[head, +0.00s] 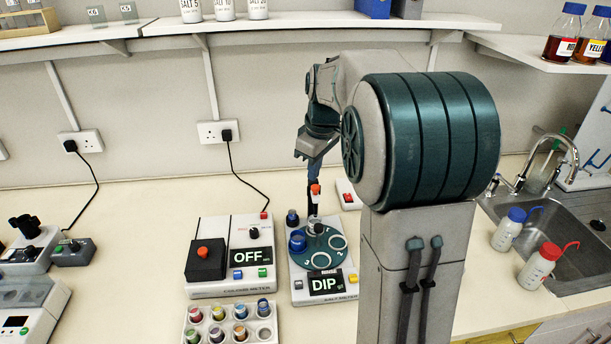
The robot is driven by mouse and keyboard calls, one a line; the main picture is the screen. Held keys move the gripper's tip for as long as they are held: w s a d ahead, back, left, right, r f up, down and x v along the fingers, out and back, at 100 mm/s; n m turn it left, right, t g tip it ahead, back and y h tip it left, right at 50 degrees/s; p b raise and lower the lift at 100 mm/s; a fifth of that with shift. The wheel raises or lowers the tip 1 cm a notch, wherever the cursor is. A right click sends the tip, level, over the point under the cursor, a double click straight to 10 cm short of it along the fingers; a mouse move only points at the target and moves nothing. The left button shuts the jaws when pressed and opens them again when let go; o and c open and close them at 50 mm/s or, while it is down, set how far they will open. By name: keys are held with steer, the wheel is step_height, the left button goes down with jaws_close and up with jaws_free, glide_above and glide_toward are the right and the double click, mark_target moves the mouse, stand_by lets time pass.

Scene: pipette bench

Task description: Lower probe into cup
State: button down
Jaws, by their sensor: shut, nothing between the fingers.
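The probe (315,190) has an orange-red cap and a dark thin body. It stands upright over the round blue-grey turntable (318,247) of a white unit whose screen (326,284) reads DIP. A cup with a blue rim (297,240) sits at the turntable's left, and the probe's lower end is near its back edge; I cannot tell which position it is over. My gripper (312,178) points down just above or behind the probe cap. It is shut and holds nothing; whether it touches the cap is unclear.
Left of the unit is a white meter (229,256) reading OFF. A rack (231,325) of several coloured cups stands in front. A small box with a red button (348,196) is behind. The sink (560,220) and two wash bottles (525,245) are at the right.

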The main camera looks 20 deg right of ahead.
mark_target(317, 186)
steer(key=w+d+f+n+g+p, duration=0.1)
steer(key=w+d+f+n, duration=0.2)
steer(key=w, duration=0.6)
steer(key=d+f, duration=0.1)
steer(key=d, duration=0.1)
steer(key=shift+w+d+f+n+p, duration=0.15)
steer(key=shift+w+d+n+p, duration=0.15)
steer(key=shift+w+n, duration=0.1)
steer(key=shift+w+a+f+b, duration=0.1)
steer(key=shift+a+f+b, duration=0.1)
steer(key=shift+f+b, duration=1.3)
steer(key=shift+a+f+b, duration=0.15)
steer(key=shift+f+b, duration=0.7)
steer(key=shift+f, duration=1.15)
